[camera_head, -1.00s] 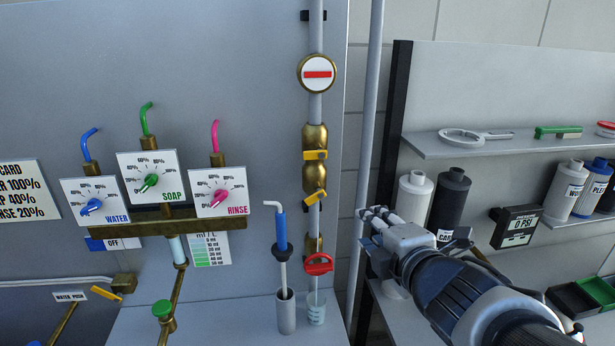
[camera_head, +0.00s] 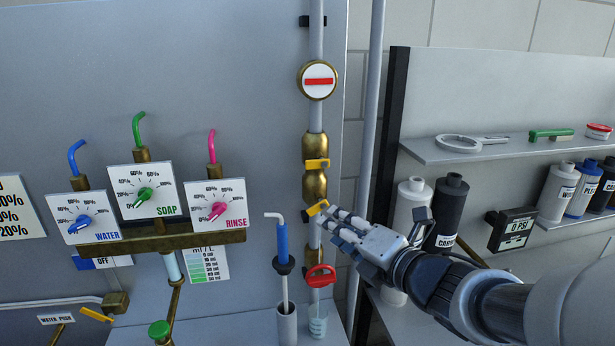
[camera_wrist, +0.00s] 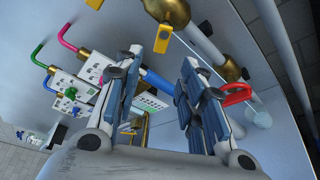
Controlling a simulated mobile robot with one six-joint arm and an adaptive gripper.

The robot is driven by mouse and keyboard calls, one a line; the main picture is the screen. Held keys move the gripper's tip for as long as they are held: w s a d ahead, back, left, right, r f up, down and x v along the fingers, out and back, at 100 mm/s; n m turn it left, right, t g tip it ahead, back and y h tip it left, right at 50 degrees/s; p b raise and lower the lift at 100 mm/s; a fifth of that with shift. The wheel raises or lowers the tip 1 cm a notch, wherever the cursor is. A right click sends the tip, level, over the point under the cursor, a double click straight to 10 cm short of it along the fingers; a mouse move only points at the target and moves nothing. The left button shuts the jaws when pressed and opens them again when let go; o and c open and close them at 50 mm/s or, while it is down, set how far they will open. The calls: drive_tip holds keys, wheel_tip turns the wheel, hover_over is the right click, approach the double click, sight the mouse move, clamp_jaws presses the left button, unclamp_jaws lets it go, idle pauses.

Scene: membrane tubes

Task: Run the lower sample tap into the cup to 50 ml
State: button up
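The lower sample tap shows as a red looped handle (camera_head: 320,276) low on the vertical pipe. It also shows right of my fingers in the wrist view (camera_wrist: 238,93). A clear cup (camera_head: 318,322) stands beneath it on the ledge; any liquid level is too small to tell. A yellow lever (camera_head: 317,208) sits on a brass fitting above the red handle. My gripper (camera_head: 334,223) is just right of this lever, above and right of the red handle. In the wrist view my gripper (camera_wrist: 172,72) has its two fingers apart with nothing between them.
A grey cylinder (camera_head: 287,324) with a blue-handled probe (camera_head: 282,245) stands left of the cup. Another yellow lever (camera_head: 317,163) is higher on the pipe. A grey upright pole (camera_head: 367,130) runs behind my gripper. Shelves with bottles (camera_head: 447,210) stand at the right.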

sight(312, 213)
drive_tip(key=b+x, duration=0.1)
drive_tip(key=x, duration=0.9)
drive_tip(key=shift+w+a+f, duration=0.1)
drive_tip(key=shift+w+a, duration=0.1)
drive_tip(key=shift+w, duration=0.15)
drive_tip(key=shift+c, duration=0.4)
clamp_jaws()
